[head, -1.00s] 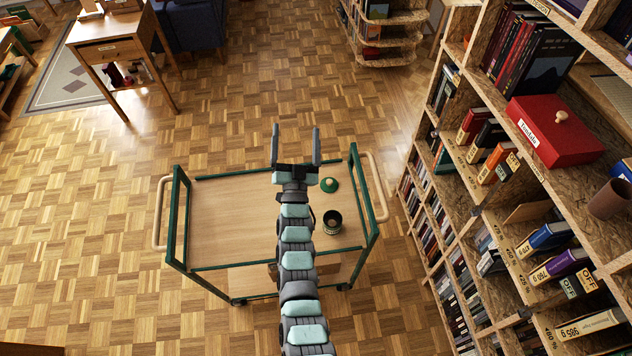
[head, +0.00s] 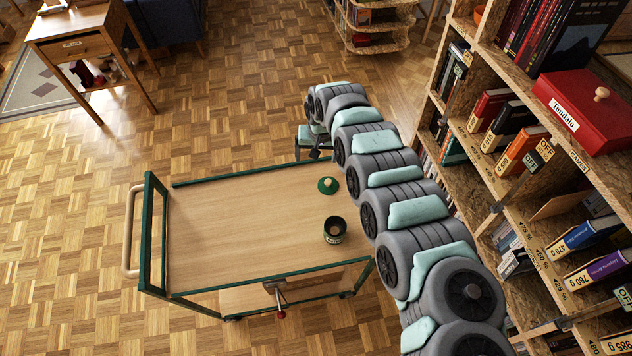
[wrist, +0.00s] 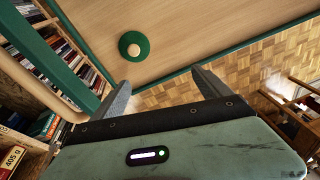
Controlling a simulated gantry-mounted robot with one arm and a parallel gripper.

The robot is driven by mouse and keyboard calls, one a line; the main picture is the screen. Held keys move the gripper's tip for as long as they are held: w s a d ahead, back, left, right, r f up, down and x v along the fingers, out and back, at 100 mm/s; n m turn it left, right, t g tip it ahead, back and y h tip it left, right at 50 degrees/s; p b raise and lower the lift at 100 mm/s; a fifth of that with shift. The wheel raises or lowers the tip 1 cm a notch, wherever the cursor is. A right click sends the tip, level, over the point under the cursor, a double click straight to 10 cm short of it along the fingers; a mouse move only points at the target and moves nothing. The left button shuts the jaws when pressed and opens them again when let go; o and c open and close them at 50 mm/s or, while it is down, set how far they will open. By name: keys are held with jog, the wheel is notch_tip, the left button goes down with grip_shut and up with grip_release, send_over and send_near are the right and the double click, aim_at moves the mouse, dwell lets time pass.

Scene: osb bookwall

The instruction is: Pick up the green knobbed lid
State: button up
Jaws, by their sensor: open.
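The green knobbed lid (head: 328,187) lies flat on the wooden top of a green-framed cart (head: 230,230), with its pale round knob upward. It also shows in the wrist view (wrist: 134,45), above and beyond my fingertips and apart from them. My gripper (wrist: 158,84) is open and empty, its two grey fingers spread apart. In the head view my arm hides most of the gripper, which is near the cart's far edge, beyond the lid. An open dark pot (head: 335,229) stands on the cart nearer the camera than the lid.
The cart's green frame posts and pale handle (head: 130,230) stand up at its ends; a post and handle lie close to my gripper in the wrist view. A tall bookshelf (head: 500,190) stands close on the right, beside my arm. The left of the cart top is bare.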

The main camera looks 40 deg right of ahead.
jog(key=s+d+g, duration=0.1)
jog(key=s+g, duration=0.1)
jog(key=s, duration=0.2)
jog(key=b, duration=0.1)
send_over(328, 182)
notch_tip(328, 182, down, 5)
jog(key=shift+w+a+f, duration=0.1)
jog(key=shift+w, duration=0.05)
jog(key=shift+f, duration=0.85)
jog(key=f+b, duration=0.1)
jog(key=f, duration=0.3)
jog(key=shift+s+b, duration=0.2)
jog(key=shift+b, duration=0.2)
jog(key=shift+d, duration=0.2)
jog(key=c, duration=1.4)
jog(key=shift+r, duration=0.15)
